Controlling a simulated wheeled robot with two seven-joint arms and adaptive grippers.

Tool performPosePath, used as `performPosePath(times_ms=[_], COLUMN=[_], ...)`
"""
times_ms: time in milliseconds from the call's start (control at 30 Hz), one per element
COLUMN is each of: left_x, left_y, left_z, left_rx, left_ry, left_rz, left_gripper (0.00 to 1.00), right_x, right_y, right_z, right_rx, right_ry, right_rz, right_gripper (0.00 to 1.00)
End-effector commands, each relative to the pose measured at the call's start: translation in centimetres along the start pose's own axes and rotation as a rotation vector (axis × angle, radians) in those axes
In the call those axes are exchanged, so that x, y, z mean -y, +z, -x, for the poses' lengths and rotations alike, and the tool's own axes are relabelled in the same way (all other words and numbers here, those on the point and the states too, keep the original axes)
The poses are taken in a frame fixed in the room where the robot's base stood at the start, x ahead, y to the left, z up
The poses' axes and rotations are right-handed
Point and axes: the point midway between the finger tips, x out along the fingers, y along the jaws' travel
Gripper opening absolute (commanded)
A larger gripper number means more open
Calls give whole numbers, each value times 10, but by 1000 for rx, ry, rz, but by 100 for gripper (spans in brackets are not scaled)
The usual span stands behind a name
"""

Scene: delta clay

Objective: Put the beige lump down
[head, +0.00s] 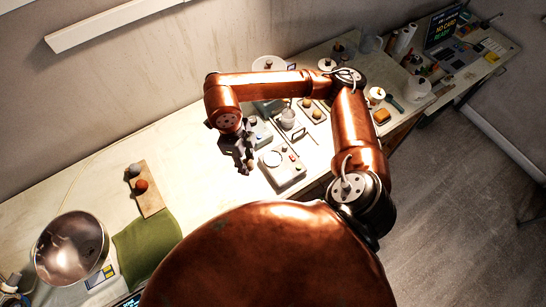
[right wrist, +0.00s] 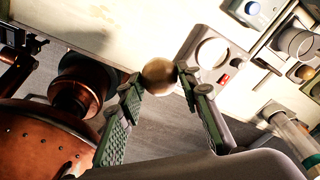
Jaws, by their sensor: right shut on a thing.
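The beige lump (right wrist: 159,75) is a rounded ball held between the fingertips of my right gripper (right wrist: 160,84) in the right wrist view. In the head view my right gripper (head: 245,166) hangs near the table's front edge, left of a grey box with a round plate. The lump is small and mostly hidden by the fingers there. In the right wrist view the lump appears over the edge of the pale table, with floor behind it; its height above the top is hard to tell. My left gripper cannot be made out.
The grey box (head: 284,178) stands right beside the gripper. A wooden board (head: 151,204) carries a grey ball (head: 135,169) and an orange-red ball (head: 141,186). A green cloth (head: 147,243) and a metal bowl (head: 70,247) lie further left. The tabletop (head: 190,165) between board and gripper is clear.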

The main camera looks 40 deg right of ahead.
Motion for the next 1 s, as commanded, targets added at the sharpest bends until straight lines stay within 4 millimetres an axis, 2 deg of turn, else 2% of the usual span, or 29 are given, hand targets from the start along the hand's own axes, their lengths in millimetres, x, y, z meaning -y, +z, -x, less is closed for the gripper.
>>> performPosePath(times_ms=[700, 900, 1000], left_x=[1, 1, 1], left_y=[-6, -7, -7], left_z=[25, 29, 30], left_rx=[-5, -7, -7], left_ry=[0, 0, 0], left_rz=[0, 0, 0], left_gripper=[40, 40, 40], right_x=[-25, -29, -29], right_y=[-60, -71, -74], right_z=[4, 5, 5], right_rx=[-2, -1, -2], right_ry=[197, 236, 247], right_rz=[-1625, -1955, -2050], right_gripper=[2, 2, 2])
